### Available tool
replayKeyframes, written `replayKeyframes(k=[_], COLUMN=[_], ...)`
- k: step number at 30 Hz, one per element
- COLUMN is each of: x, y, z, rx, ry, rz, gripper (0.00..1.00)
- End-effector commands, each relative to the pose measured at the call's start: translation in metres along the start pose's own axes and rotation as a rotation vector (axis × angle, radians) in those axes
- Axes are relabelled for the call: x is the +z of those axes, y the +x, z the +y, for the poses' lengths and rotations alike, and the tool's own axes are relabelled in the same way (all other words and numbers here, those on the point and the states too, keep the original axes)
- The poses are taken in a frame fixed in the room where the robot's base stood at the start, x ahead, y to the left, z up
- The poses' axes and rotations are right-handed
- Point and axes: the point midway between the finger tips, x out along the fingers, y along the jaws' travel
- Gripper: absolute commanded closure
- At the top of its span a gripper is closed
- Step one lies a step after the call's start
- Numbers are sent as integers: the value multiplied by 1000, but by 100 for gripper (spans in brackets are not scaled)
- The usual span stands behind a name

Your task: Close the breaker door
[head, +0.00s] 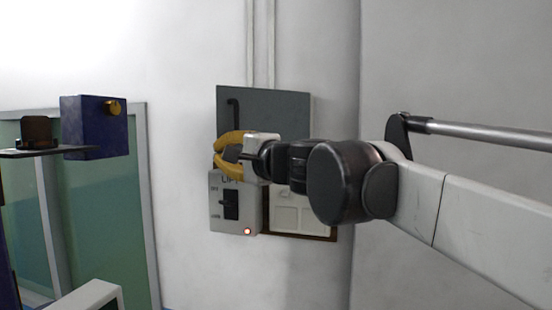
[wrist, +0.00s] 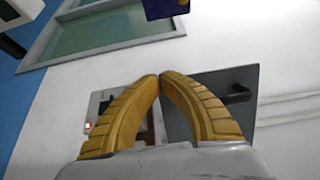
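The breaker door (head: 275,108) is a dark grey panel with a black handle (head: 233,113) near its left edge. It stands above the breaker panel (head: 298,218), whose pale switches and brown frame are exposed, so the door looks open. My gripper (head: 216,154) is in front of the wall, between the door's lower left part and the grey switch box below. Its yellow fingers come together at the tips in the wrist view (wrist: 160,76), with nothing seen between them. The door (wrist: 240,78) lies right of the fingers there. I cannot tell whether they touch it. My arm hides the door's lower edge.
The grey lift switch box (head: 246,205), with a black switch and a lit red lamp, is left of the breaker panel. A blue box (head: 95,127) and a green-paned window (head: 110,215) are at the left. Pipes (head: 260,45) run up the wall above the door.

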Motion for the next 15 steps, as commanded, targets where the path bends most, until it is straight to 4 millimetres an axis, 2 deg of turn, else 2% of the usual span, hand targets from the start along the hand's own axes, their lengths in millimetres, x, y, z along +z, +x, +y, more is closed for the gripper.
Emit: replayKeyframes(k=[1, 3, 7, 11, 15], x=[-2, -4, -6, -22, -35], y=[16, 34, 66, 95, 124], z=[0, -1, -1, -1, -2], rx=[0, 0, 0, 0, 0], ry=[0, 0, 0, 0, 1], rz=[-8, -11, 112, 113, 238], gripper=[100, 100, 100, 100, 100])
